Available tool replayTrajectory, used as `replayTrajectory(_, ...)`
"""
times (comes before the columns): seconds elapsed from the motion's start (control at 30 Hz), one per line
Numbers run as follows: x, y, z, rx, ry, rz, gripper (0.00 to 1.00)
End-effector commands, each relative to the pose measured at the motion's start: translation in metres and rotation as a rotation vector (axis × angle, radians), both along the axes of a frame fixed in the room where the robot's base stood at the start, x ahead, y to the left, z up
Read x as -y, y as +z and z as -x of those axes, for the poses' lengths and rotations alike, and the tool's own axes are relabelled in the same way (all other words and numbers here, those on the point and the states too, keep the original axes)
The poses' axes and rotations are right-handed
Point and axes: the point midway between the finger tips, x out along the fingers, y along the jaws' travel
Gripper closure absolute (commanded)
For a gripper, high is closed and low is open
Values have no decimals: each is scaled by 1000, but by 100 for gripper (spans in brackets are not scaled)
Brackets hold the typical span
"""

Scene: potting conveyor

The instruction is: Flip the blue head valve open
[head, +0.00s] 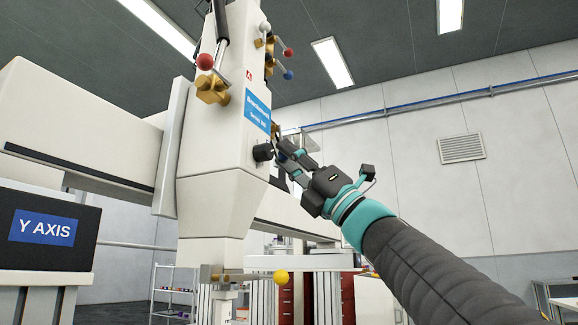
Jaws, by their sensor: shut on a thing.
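The blue-tipped valve lever (289,75) is high on the right side of the tall white machine head (228,120). It hangs from a brass valve body, below a red-tipped lever (288,52) and a white-tipped one (265,27). My gripper (276,153) is well below the blue tip, at the head's right edge under the blue label. Its fingers are at a black knob (262,153) and look shut on it. The exact contact is small and partly hidden by the fingers. The blue lever is apart from my gripper.
A larger red-ball lever (205,62) with a brass body is on the head's left face. A yellow-ball lever (281,277) sticks out low down. A "Y AXIS" box (45,230) stands at left. Open room lies to the right, before the pale wall.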

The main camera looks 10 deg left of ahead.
Motion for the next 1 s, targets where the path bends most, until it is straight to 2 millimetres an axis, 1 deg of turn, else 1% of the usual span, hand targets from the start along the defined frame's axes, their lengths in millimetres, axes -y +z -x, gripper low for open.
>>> replayTrajectory(0.03,1,0,-8,39,-5,17,100)
replayTrajectory(0.13,3,4,-13,128,-4,47,100)
replayTrajectory(0.4,5,12,-21,321,-3,113,100)
replayTrajectory(0.7,7,17,-24,433,-2,152,100)
replayTrajectory(1.0,7,19,-24,481,-2,167,100)
